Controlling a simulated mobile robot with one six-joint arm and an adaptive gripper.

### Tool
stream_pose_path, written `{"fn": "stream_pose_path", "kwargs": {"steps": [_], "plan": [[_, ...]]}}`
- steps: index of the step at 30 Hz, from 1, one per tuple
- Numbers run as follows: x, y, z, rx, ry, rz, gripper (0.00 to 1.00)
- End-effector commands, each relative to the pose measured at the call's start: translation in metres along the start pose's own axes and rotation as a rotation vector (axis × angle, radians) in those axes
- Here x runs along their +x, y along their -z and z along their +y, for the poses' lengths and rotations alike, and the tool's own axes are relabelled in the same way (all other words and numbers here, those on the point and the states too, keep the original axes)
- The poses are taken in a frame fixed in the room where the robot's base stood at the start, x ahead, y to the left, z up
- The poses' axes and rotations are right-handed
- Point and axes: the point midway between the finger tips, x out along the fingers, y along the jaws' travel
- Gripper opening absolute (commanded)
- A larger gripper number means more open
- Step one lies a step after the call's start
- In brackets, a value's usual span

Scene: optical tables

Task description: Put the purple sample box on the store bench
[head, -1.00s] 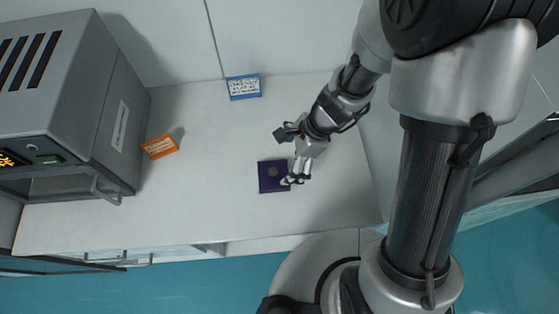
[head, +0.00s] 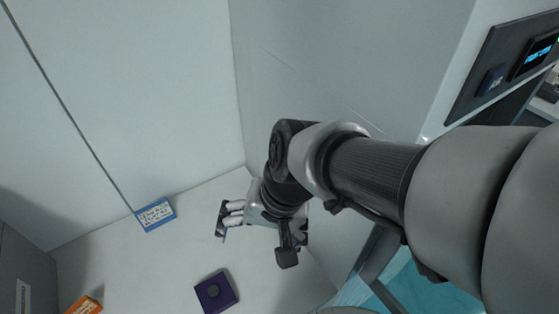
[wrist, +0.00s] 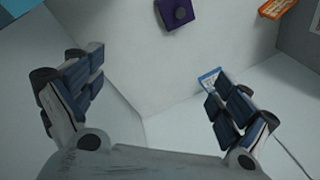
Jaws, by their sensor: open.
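The purple sample box (head: 216,292) lies on the white bench top, with a round dark grey spot on its top face. It also shows near the top of the wrist view (wrist: 177,13). My gripper (head: 224,220) is above the bench, up and to the right of the box in the head view, apart from it. In the wrist view my gripper (wrist: 152,90) has its fingers spread wide, with nothing between them.
A blue-edged label card (head: 155,214) stands at the back by the wall, and an orange card (head: 84,305) is at lower left. A grey machine (head: 18,280) is at the left edge. A cabinet side wall (head: 350,60) rises close to my arm at right.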

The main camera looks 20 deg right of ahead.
Motion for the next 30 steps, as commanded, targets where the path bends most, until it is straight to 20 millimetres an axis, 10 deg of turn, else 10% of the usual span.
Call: {"fn": "stream_pose_path", "kwargs": {"steps": [6, 12, 23, 30], "plan": [[-0.062, -0.013, 0.046, -0.314, -0.109, 0.185, 0.95], [-0.083, -0.020, 0.069, -0.430, -0.184, 0.251, 0.95], [-0.082, -0.021, 0.072, -0.441, -0.193, 0.255, 0.95], [-0.048, -0.024, 0.082, -0.440, -0.192, 0.255, 0.95]]}}
